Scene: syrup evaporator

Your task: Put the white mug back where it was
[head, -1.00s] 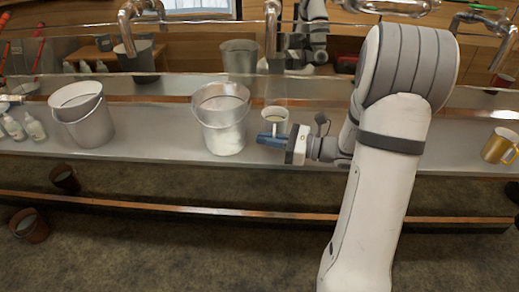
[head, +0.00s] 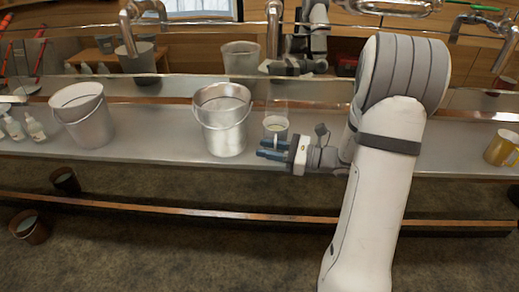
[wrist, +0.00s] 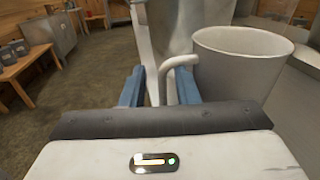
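The white mug (head: 276,125) stands upright on the metal ledge (head: 160,143), just right of the middle metal bucket. Its handle points toward my gripper (head: 268,148). In the head view the blue fingers are spread apart beside the mug's near side. In the wrist view the mug (wrist: 243,62) is at the right, and its handle reaches between the two fingers of my open gripper (wrist: 159,87). A gap shows between the handle and the left finger; contact with the right finger is unclear. The mug's underside is hidden in the wrist view.
The middle bucket (head: 223,137) stands close left of the mug. Another bucket (head: 88,127) and small white bottles (head: 35,128) are farther left. A yellow mug (head: 501,149) is at the far right. A low rail (head: 200,212) runs in front of the ledge.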

